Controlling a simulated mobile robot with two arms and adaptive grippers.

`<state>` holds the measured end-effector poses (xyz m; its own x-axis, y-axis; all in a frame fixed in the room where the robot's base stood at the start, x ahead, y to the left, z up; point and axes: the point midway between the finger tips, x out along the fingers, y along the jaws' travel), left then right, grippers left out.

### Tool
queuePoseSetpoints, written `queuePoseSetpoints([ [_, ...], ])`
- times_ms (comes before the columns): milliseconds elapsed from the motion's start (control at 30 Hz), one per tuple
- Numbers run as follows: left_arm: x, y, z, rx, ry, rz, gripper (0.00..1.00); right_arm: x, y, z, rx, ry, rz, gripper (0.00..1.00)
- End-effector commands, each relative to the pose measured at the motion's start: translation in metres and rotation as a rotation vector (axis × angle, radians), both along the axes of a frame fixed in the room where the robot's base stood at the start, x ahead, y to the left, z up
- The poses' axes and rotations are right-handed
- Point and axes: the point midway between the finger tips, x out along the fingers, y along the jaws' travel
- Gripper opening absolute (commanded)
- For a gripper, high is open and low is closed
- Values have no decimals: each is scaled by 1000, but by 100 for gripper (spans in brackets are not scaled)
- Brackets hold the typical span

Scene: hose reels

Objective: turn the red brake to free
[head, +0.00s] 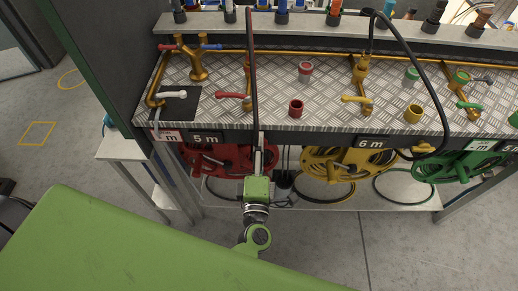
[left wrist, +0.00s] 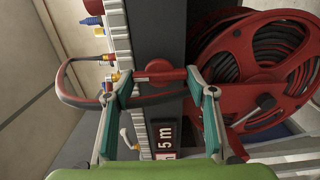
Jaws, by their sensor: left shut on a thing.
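The red hose reel (head: 222,160) hangs under the bench front, below the "5 m" label. It also shows at the right in the left wrist view (left wrist: 262,50). My left gripper (head: 258,150) is at the bench's front edge, by the reel's right side. In the left wrist view its teal finger pads (left wrist: 157,88) lie at both ends of a short red bar (left wrist: 160,76), which I take to be the red brake. The gripper is shut on it. In the head view my gripper hides this bar. My right gripper is not in view.
A dark hose (head: 251,70) hangs down to my left gripper and loops past the fingers in the wrist view. A yellow reel (head: 345,163) and a green reel (head: 462,166) hang to the right. Taps, including a red-handled one (head: 232,95), stand on the bench.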

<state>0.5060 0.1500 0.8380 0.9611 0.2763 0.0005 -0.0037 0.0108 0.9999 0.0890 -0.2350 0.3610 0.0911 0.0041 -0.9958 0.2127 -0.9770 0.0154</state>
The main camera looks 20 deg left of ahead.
Motion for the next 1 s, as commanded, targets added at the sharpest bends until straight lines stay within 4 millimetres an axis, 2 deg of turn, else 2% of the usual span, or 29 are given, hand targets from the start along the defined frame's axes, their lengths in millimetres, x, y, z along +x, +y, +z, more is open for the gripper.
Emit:
queuePoseSetpoints([
  [333,0,0,-1,-8,1,0,30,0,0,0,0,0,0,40],
  [367,0,0,-1,-8,1,0,56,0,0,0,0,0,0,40],
  [400,0,0,-1,-8,1,0,67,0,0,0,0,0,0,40],
  [433,0,0,-1,-8,1,0,68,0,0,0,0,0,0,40],
  [767,-1,0,-1,-4,1,0,68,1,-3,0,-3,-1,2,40],
  [867,-8,-2,-1,-5,2,0,68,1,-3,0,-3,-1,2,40],
  [1000,-31,-9,-2,-4,4,-1,68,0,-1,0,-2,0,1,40],
])
